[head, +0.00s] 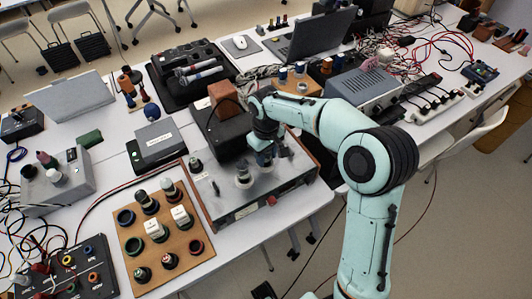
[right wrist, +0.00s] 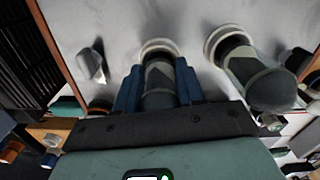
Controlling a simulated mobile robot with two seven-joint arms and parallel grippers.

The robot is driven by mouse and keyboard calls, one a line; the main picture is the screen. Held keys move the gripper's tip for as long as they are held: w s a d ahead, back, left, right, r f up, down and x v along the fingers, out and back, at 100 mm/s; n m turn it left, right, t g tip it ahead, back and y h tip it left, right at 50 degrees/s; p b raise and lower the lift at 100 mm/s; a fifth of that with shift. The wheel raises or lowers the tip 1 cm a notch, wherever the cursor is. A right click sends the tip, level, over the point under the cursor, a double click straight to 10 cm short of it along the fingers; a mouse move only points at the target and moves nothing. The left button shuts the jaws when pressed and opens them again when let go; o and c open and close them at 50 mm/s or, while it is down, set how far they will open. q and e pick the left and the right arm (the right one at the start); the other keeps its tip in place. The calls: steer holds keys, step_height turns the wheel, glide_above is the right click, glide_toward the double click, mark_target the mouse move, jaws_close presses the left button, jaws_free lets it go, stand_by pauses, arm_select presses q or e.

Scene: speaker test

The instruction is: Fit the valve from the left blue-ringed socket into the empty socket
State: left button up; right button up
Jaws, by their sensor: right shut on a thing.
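My right gripper (head: 265,156) is over the grey metal chassis (head: 232,205) in the head view. In the right wrist view its blue fingers (right wrist: 158,88) are shut on a dark grey-green valve (right wrist: 159,76). A pale ring shows at the far end of this valve; I cannot tell whether the valve is seated or just above the ring. A second valve (right wrist: 262,84) stands in a pale-ringed socket beside it, in the wrist view's right. No blue ring shows clearly on the chassis. My left gripper is out of view.
A wooden board (head: 184,262) with coloured-ringed sockets, valves and white boxes lies left of the chassis. A black box (head: 220,130) with a brown block stands behind it. A grey instrument (head: 365,90) and cables are at the back right.

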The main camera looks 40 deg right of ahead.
steer(key=o, duration=1.1)
steer(key=shift+c, duration=0.2)
steer(key=shift+r, duration=0.4)
step_height(320, 180, up, 12)
steer(key=shift+f+p, duration=0.1)
steer(key=shift+p, duration=1.15)
